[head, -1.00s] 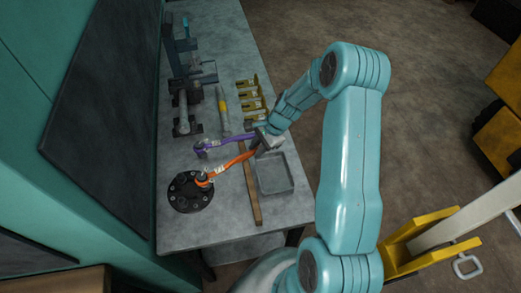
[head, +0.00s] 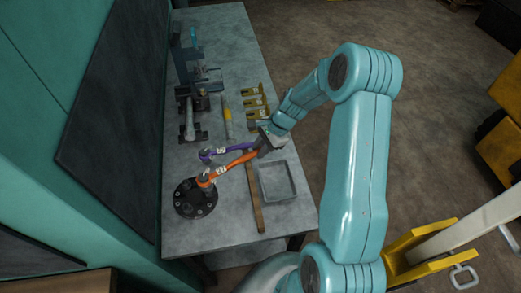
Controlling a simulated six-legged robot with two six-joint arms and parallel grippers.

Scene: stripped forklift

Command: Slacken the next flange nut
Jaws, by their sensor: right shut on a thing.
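The black round flange (head: 184,207) lies on the grey bench with several nuts around its face. An orange wrench (head: 234,162) reaches from my right gripper (head: 266,145) to the flange. Its head is over the flange's upper edge; whether it sits on a nut is too small to tell. My right gripper is shut on the orange wrench's handle end. A purple wrench (head: 232,149) lies just behind it, its handle end also close to my gripper; I cannot tell whether they touch. My left gripper is not in view.
A shallow grey tray (head: 264,190) and a long brown bar (head: 256,200) lie right of the flange. Yellow brackets (head: 257,103), a yellow-banded tool (head: 227,117) and a dark fixture (head: 190,128) stand farther back. The bench's front right corner is clear.

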